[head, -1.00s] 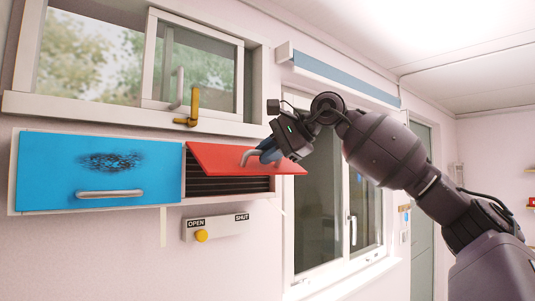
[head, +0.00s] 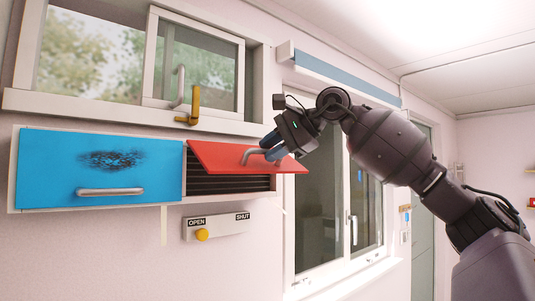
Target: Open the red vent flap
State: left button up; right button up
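The red vent flap (head: 225,158) is on the wall in the middle of the head view. It is hinged along its top edge and tilted out, so the dark slats (head: 225,184) behind it show below it. A grey bar handle (head: 250,154) is on its face. My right gripper (head: 272,148) is at the right end of the flap, beside the handle. Its blue fingertips are close to the handle's right end; whether they touch or grip it I cannot tell. My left gripper is not in view.
A blue flap (head: 50,170) with a dark scribble and grey handle lies shut on the left. Below is an OPEN/SHUT plate with a yellow knob (head: 202,235). A window with a yellow handle (head: 194,103) is above. A taller window (head: 322,215) stands to the right.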

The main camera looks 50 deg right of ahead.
jog(key=b+v, duration=0.2)
jog(key=v, duration=0.7)
jog(key=shift+s+b, duration=0.3)
jog(key=shift+b, duration=0.05)
jog(key=shift+r, duration=0.15)
